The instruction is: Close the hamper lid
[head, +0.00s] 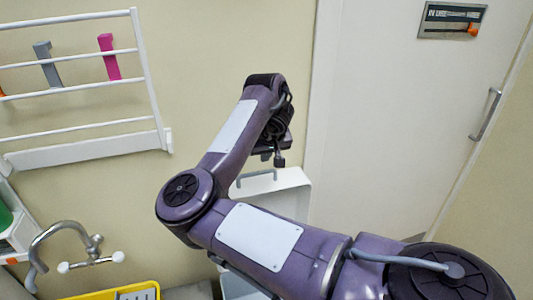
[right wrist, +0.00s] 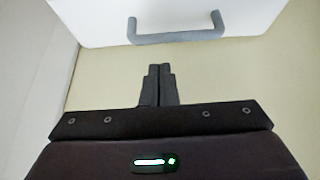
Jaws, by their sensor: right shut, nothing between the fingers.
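The hamper lid (head: 292,187) is a white panel with a grey bar handle (head: 256,178) near its top edge. It stands raised by the wall, and my right arm covers much of it. A white part of the hamper body (head: 236,287) shows below my arm; the rest is hidden. My right gripper (head: 279,160) is just above the lid's top edge, shut and empty. In the right wrist view the shut fingers (right wrist: 160,72) point toward the lid (right wrist: 90,22) and its handle (right wrist: 176,38), with a visible gap between them. My left gripper is out of view.
A white door (head: 390,130) with a metal handle (head: 486,114) is at right. A white wall rack (head: 85,152) hangs at upper left. Below it are a tap (head: 75,240) and a yellow tray (head: 97,296). Bare wall lies behind my gripper.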

